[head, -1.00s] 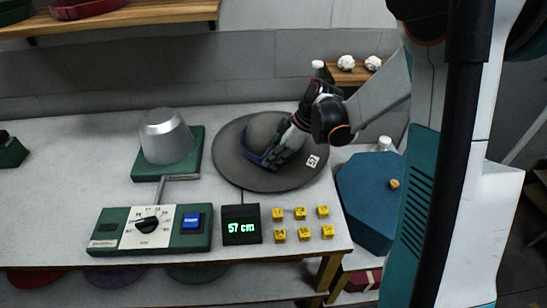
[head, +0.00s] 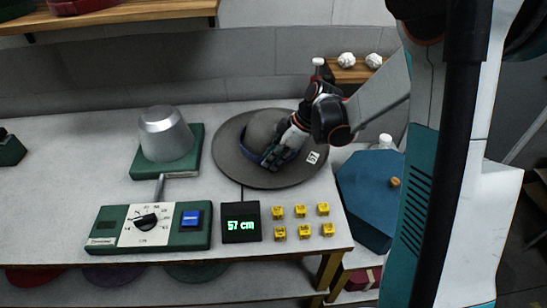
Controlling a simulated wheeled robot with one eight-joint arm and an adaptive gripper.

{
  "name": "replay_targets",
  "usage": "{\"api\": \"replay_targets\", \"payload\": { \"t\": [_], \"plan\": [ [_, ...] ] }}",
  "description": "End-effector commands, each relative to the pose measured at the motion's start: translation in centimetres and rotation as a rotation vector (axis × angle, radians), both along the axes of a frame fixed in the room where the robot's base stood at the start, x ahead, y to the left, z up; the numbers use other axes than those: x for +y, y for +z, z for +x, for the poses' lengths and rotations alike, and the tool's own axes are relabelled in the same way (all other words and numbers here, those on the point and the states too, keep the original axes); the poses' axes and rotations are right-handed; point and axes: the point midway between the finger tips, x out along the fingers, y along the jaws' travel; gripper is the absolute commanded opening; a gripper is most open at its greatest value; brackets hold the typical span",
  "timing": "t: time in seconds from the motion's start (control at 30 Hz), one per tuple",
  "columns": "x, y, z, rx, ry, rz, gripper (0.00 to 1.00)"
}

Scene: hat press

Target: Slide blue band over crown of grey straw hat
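The grey straw hat (head: 232,161) lies brim down on the right part of the bench, its rounded crown (head: 262,128) up. The blue band (head: 285,156) shows as an arc around the front and right of the crown, low near the brim. The crown and my gripper hide its far side, so I cannot tell whether it sits level. My gripper (head: 274,158) points down at the right front of the crown, with its fingers at the band. Whether the fingers are closed on the band is too small to tell.
A metal hat block (head: 164,134) on a green base stands left of the hat. A green control box (head: 107,227), a display reading 57 cm (head: 240,223) and several yellow cubes (head: 303,211) line the bench front. A blue octagonal box (head: 368,188) is at right.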

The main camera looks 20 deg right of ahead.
Motion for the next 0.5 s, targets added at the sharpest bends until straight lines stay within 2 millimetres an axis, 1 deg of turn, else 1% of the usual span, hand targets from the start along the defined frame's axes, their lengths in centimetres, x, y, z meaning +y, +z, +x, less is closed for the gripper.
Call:
{"api": "replay_targets", "payload": {
  "t": [0.5],
  "plan": [
    [-0.05, 0.22, 0.14, -0.002, -0.001, -0.001, 0.38]
  ]
}}
